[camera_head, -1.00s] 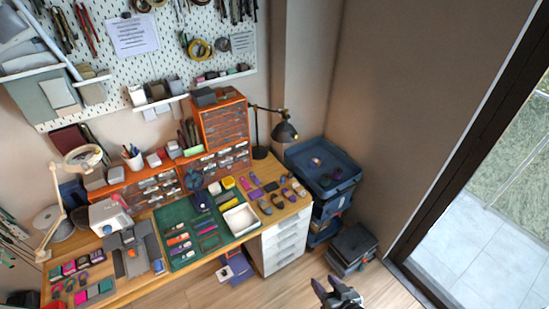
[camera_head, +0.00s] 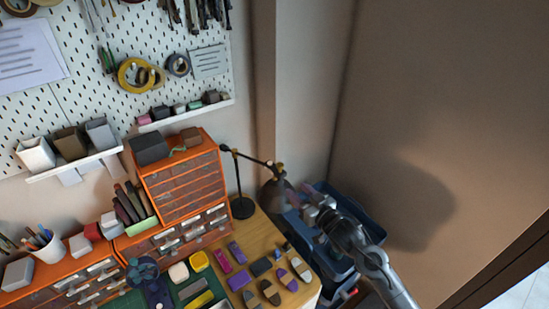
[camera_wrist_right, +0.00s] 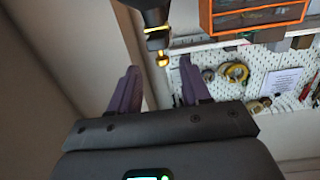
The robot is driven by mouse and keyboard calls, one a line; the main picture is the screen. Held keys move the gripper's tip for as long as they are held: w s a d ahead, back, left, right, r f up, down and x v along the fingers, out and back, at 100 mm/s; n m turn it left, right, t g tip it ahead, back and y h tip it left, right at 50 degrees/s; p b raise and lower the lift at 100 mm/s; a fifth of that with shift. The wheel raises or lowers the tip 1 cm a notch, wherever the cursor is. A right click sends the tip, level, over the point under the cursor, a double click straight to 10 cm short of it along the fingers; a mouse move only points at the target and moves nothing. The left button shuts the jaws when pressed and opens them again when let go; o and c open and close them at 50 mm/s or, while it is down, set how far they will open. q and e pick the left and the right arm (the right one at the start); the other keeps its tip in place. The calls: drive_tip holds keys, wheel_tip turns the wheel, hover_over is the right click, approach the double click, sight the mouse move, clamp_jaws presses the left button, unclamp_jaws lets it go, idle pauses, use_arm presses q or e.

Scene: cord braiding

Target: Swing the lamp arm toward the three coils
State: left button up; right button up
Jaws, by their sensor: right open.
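A black desk lamp with brass joints stands at the back right of the bench. Its lamp arm (camera_head: 252,158) reaches right from the post, and its lamp head (camera_head: 272,192) hangs beside the blue crates. My right gripper (camera_head: 303,203) is just right of the lamp head. In the right wrist view, its two purple fingers (camera_wrist_right: 158,85) are apart, with a black lamp part and brass joint (camera_wrist_right: 157,42) beyond the gap; contact is unclear. Several small coil-like bundles (camera_head: 270,291) lie at the bench's right end; I cannot tell which are the three coils. My left gripper is out of view.
Blue stacked crates (camera_head: 370,222) stand right of the bench, partly behind my right arm. An orange drawer cabinet (camera_head: 183,182) is left of the lamp. A pegboard (camera_head: 110,100) covers the back wall. The right wall is bare.

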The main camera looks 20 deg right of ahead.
sight(282, 166)
drive_tip(key=shift+t, duration=0.4)
drive_tip(key=w+r, duration=0.1)
drive_tip(key=w, duration=0.2)
drive_tip(key=w+a+r, duration=0.1)
drive_tip(key=w, duration=0.2)
drive_tip(key=w+a+r, duration=0.1)
drive_tip(key=w, duration=0.2)
drive_tip(key=shift+w, duration=0.2)
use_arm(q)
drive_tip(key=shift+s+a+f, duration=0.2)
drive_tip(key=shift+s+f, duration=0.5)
use_arm(e)
drive_tip(key=shift+x, duration=0.85)
clamp_jaws()
drive_tip(key=shift+s+a, duration=0.1)
